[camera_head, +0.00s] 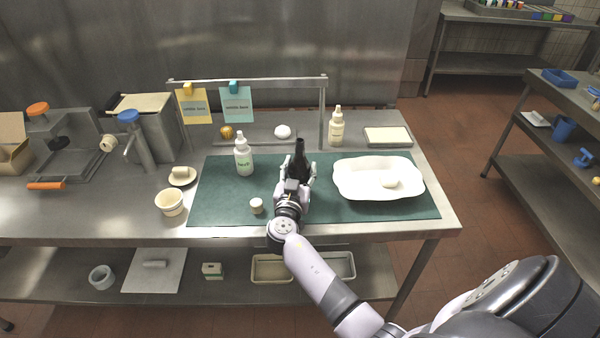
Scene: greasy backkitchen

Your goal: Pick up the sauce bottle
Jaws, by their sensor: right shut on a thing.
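The dark sauce bottle (300,152) stands upright on the green mat (230,208), near the middle of the steel table. My right gripper (299,173) reaches in from the front right and is shut on the bottle, one finger on each side. The gripper hides the lower part of the bottle, so I cannot tell whether its base touches the mat. My left gripper is not in view.
A white squeeze bottle (244,158) stands left of the gripper, and a small white-topped jar (256,206) sits close in front. A white scalloped dish (345,187) lies to the right. A cream bottle (336,128) and a metal rack (323,110) stand behind.

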